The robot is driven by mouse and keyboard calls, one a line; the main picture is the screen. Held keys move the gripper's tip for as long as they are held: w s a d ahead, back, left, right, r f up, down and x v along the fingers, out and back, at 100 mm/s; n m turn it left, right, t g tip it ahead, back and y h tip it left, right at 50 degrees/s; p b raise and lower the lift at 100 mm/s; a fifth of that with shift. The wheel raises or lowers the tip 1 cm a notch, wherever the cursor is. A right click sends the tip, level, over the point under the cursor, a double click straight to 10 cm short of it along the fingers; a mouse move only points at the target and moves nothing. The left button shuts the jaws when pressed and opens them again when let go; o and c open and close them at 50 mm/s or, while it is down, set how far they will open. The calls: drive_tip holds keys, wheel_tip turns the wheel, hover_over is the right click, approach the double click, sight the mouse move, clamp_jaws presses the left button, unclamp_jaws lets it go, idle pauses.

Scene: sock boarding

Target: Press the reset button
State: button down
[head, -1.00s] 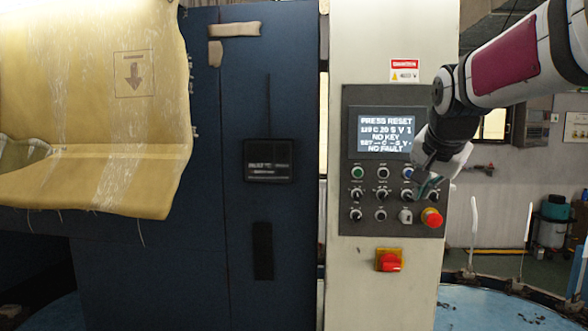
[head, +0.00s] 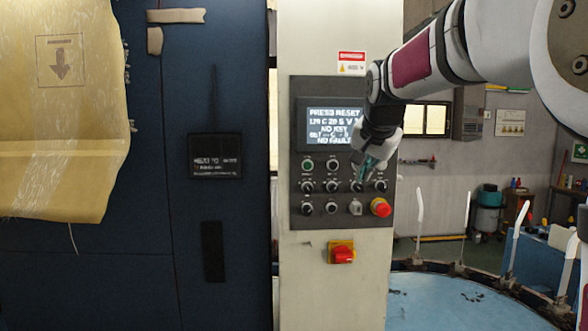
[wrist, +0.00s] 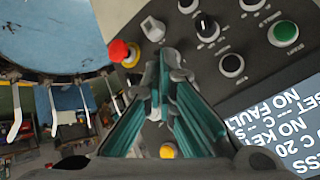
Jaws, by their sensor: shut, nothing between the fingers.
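The grey control panel (head: 297,215) stands on a pale column, with a lit screen (head: 330,122) reading "PRESS RESET" and "NO FAULT". Below it are rows of small round buttons and knobs. A green button (head: 308,165) is at the upper left; in the wrist view the green button (wrist: 285,33) is labelled START. A yellow button (wrist: 168,150) shows between my finger bases in the wrist view. I cannot read which button is marked reset. My gripper (head: 366,172) is shut and empty, in front of the panel's right-hand buttons, hiding some. Contact cannot be told.
A red emergency stop (head: 381,208) sits at the panel's lower right, close to my fingers; it also shows in the wrist view (wrist: 122,52). A red-and-yellow switch (head: 342,252) is below the panel. A dark blue cabinet (head: 110,250) stands left, a round blue table (head: 440,305) right.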

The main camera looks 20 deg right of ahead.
drive_tip(key=shift+w+d+b, duration=0.2)
drive_tip(key=shift+w+d, duration=0.05)
drive_tip(key=shift+w, duration=0.65)
drive_tip(key=shift+w+d+b, duration=0.2)
drive_tip(key=shift+w+d, duration=0.05)
drive_tip(key=shift+w, duration=0.65)
drive_tip(key=shift+w+d, duration=0.1)
drive_tip(key=shift+w, duration=0.3)
drive_tip(key=shift+w+d, duration=0.15)
drive_tip(key=shift+w, duration=0.3)
idle(0.7)
idle(0.3)
drive_tip(key=shift+s+a, duration=0.25)
drive_tip(key=shift+s, duration=0.6)
drive_tip(key=shift+s, duration=0.1)
drive_tip(key=s, duration=0.2)
drive_tip(key=s+a+p, duration=0.1)
drive_tip(key=s, duration=0.1)
drive_tip(key=shift+s+a, duration=0.2)
drive_tip(key=shift+s, duration=0.1)
